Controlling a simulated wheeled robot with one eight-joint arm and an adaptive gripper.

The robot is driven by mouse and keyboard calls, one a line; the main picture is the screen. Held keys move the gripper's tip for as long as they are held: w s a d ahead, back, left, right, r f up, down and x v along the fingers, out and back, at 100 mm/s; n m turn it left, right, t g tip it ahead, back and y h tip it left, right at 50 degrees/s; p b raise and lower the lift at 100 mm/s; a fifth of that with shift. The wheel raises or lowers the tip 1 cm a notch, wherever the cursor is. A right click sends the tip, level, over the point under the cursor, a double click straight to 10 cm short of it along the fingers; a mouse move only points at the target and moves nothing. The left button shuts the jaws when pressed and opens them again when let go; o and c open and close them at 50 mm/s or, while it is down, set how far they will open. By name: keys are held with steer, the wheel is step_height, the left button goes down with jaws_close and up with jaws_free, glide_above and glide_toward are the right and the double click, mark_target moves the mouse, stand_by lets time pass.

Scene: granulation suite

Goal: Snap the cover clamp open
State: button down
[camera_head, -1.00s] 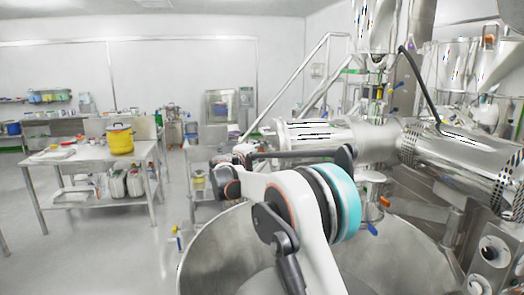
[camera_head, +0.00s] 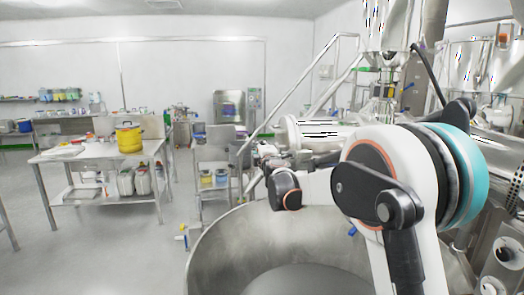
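My white arm with black and teal joint rings fills the right foreground. Its far end reaches toward the left end of a horizontal steel cylinder (camera_head: 318,131). My gripper (camera_head: 266,152) seems to be the small dark shape there, beyond the dark wrist joint. It is too small and partly covered to show whether its fingers are open or shut, or touch anything. The cylinder's round end flange (camera_head: 291,134) shows just right of it. I cannot make out the cover clamp clearly; my arm hides much of the cylinder's lower side.
A large open steel bowl (camera_head: 222,243) stands below my arm, with a small yellow and blue fitting (camera_head: 182,237) at its left. A steel table (camera_head: 90,153) with a yellow pot (camera_head: 129,139) stands at left. A stair rail (camera_head: 290,92) rises behind.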

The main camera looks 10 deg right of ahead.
steer(key=shift+s+d+f+n+y, duration=0.1)
steer(key=shift+s+f+n+y, duration=0.15)
steer(key=shift+n+y, duration=0.4)
steer(key=shift+d, duration=0.15)
stand_by(0.7)
steer(key=c, duration=1.7)
jaws_free()
steer(key=o, duration=0.4)
steer(key=shift+s+d+r+m, duration=0.15)
steer(key=shift+d+m, duration=0.1)
steer(key=shift+d, duration=0.7)
steer(key=shift+a, duration=0.5)
steer(key=s, duration=0.4)
steer(key=s+d, duration=0.1)
steer(key=s, duration=0.6)
steer(key=shift+s+d, duration=0.15)
steer(key=shift+s, duration=0.25)
